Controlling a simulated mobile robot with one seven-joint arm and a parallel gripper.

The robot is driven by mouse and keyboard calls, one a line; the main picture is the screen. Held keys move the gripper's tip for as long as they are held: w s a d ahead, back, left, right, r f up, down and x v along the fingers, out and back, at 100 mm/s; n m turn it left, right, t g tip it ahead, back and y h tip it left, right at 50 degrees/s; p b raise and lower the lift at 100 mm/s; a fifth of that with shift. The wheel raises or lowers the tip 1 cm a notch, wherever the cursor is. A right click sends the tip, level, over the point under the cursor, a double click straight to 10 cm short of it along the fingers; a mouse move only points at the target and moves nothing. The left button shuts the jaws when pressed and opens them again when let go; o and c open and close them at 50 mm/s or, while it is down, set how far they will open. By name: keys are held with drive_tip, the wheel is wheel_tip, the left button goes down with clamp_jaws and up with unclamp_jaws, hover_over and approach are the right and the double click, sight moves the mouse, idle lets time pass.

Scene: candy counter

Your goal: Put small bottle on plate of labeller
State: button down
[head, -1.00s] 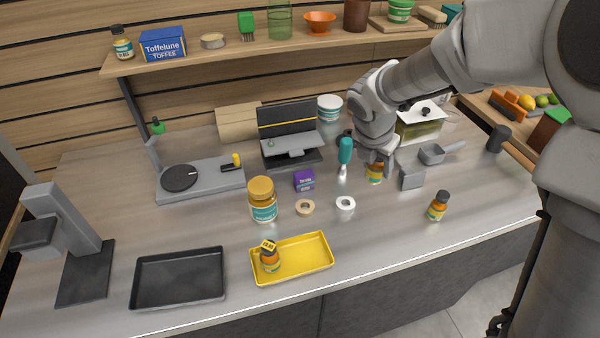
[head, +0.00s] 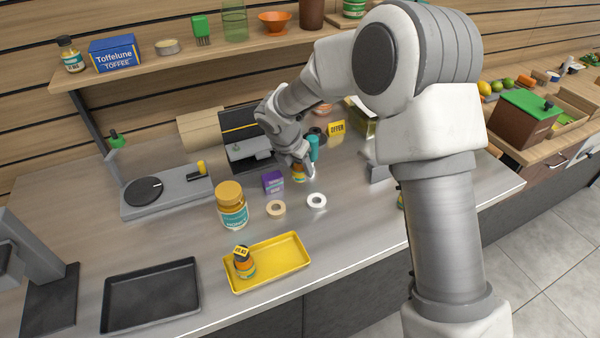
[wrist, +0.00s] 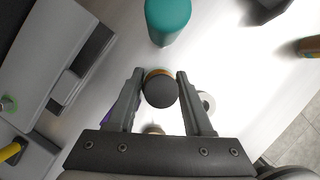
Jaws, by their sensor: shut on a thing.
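My gripper (head: 297,163) is shut on a small amber bottle (head: 298,176) with a dark cap. In the wrist view the bottle's round cap (wrist: 161,90) sits between the two fingers. The bottle looks upright, near the teal-handled tool (head: 313,147); I cannot tell its height above the counter. A grey device with a round black plate (head: 144,191) and a yellow knob (head: 201,168) stands to the left, its plate bare. I take it to be the labeller, but no name is readable.
A large jar (head: 231,205), a purple box (head: 272,182), a tan roll (head: 276,208) and a white roll (head: 316,201) stand around the middle. A yellow tray (head: 268,265) holds another small bottle (head: 245,262). An empty black tray (head: 152,295) lies at front left.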

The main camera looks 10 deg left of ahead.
drive_tip(key=shift+f, duration=1.1)
drive_tip(key=shift+f, duration=0.2)
drive_tip(key=shift+c, duration=1.5)
unclamp_jaws()
drive_tip(key=shift+r, duration=0.5)
drive_tip(key=p+v, duration=0.1)
drive_tip(key=v, duration=1)
drive_tip(key=shift+r, duration=0.2)
drive_tip(key=shift+s+d+r, duration=0.1)
drive_tip(key=shift+s, duration=0.05)
